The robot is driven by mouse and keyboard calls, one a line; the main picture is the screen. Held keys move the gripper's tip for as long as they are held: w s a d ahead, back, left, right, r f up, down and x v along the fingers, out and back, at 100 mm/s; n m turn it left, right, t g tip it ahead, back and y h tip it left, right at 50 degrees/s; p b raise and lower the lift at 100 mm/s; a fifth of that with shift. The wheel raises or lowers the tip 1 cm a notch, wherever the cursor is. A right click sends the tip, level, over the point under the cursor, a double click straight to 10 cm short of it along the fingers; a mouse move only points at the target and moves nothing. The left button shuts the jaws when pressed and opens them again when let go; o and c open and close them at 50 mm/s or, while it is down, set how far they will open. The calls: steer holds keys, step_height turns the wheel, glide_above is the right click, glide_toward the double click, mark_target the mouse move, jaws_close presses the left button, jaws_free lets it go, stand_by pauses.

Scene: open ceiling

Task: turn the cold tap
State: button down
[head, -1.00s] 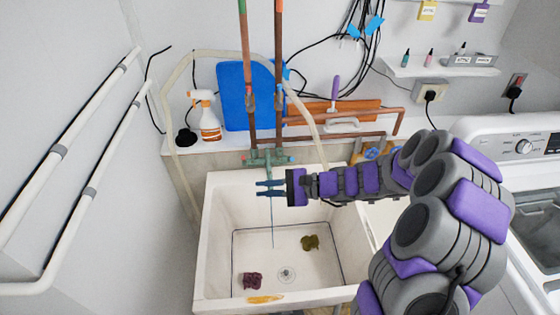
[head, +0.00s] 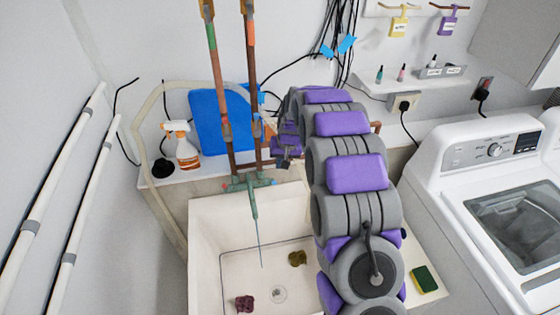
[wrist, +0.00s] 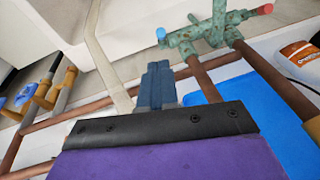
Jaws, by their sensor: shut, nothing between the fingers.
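The green, worn tap (head: 250,184) sits on copper pipes above the back of the white sink (head: 200,255). A thin blue stream falls from its spout. The wrist view shows the tap's blue cold knob (wrist: 161,34) and red hot knob (wrist: 266,9), at opposite ends of the body. My gripper (wrist: 157,66) is shut and empty, its fingertips pointing up the picture just below the blue knob, seemingly apart from it. In the head view my gripper (head: 284,162) is small, just above and right of the tap, partly hidden by my arm.
A blue board (head: 208,125) and a spray bottle (head: 182,148) stand on the ledge behind the sink. Copper pipes (head: 220,90) rise close to the tap. A washing machine (head: 480,185) is at right. A dark red cloth (head: 244,303) and an olive cloth (head: 297,258) lie in the sink.

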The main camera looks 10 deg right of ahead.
glide_above(272, 181)
steer(key=s, duration=0.2)
steer(key=f, duration=0.7)
steer(key=shift+d, duration=0.35)
steer(key=shift+f, duration=0.3)
steer(key=shift+d, duration=0.15)
steer(key=shift+d, duration=0.15)
steer(key=shift+b, duration=0.3)
